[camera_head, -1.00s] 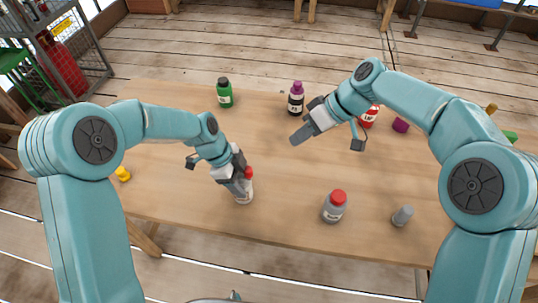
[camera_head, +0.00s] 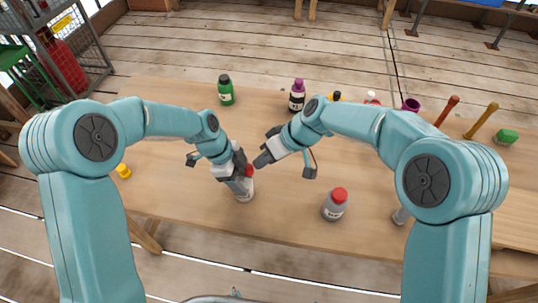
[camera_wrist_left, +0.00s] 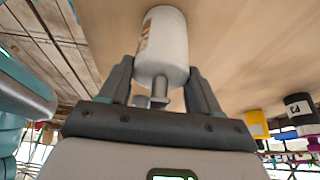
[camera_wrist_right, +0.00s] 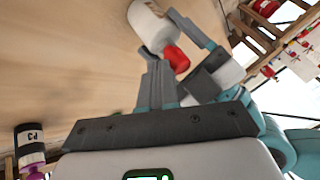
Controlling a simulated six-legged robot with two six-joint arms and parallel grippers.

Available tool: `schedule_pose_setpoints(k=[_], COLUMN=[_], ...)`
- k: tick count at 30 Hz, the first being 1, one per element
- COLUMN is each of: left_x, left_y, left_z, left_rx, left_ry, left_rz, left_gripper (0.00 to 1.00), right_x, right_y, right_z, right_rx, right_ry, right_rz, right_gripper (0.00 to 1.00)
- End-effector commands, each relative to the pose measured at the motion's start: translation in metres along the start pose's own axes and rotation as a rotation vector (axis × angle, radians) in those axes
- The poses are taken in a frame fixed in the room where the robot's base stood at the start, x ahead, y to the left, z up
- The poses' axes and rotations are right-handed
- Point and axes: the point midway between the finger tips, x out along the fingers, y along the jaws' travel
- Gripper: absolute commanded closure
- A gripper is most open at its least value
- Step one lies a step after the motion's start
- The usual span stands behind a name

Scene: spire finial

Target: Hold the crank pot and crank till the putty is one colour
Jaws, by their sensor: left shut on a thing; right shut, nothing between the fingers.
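The crank pot (camera_head: 244,194) is a pale cylinder standing on the table near its front edge, with a red knob (camera_head: 249,171) at its top. My left gripper (camera_head: 238,179) is shut on the pot; in the left wrist view its fingers flank the white pot (camera_wrist_left: 163,45), and a metal pin shows at the pot's near end. My right gripper (camera_head: 259,162) is shut and empty, just right of the red knob. The right wrist view shows the red knob (camera_wrist_right: 176,59) beyond its fingertips; whether they touch is unclear. The putty is hidden.
A grey red-capped bottle (camera_head: 334,206) stands right of the pot. A green bottle (camera_head: 226,93) and a purple-capped bottle (camera_head: 297,98) stand at the back. A yellow piece (camera_head: 123,171) lies left, a purple cup (camera_head: 410,105) back right. The table between pot and grey bottle is clear.

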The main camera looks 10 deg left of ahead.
Motion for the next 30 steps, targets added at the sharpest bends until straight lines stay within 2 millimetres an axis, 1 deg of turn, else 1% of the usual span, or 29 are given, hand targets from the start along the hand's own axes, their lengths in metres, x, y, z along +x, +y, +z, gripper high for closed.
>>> schedule_pose_setpoints(k=[11, 30], left_x=[0.0003, 0.0002], left_y=[-0.0001, -0.0001], left_z=[0.0001, 0.0], left_rx=[0.0, 0.0], left_ry=[0.0, 0.0], left_rz=[0.0, 0.0], left_gripper=[0.72, 0.72], right_x=[-0.0005, -0.0006], right_y=[-0.0005, -0.0051], right_z=[0.0002, 0.0058], right_rx=[0.009, 0.101], right_ry=[0.006, 0.053], right_rz=[0.006, 0.054], right_gripper=[1.0, 1.0])
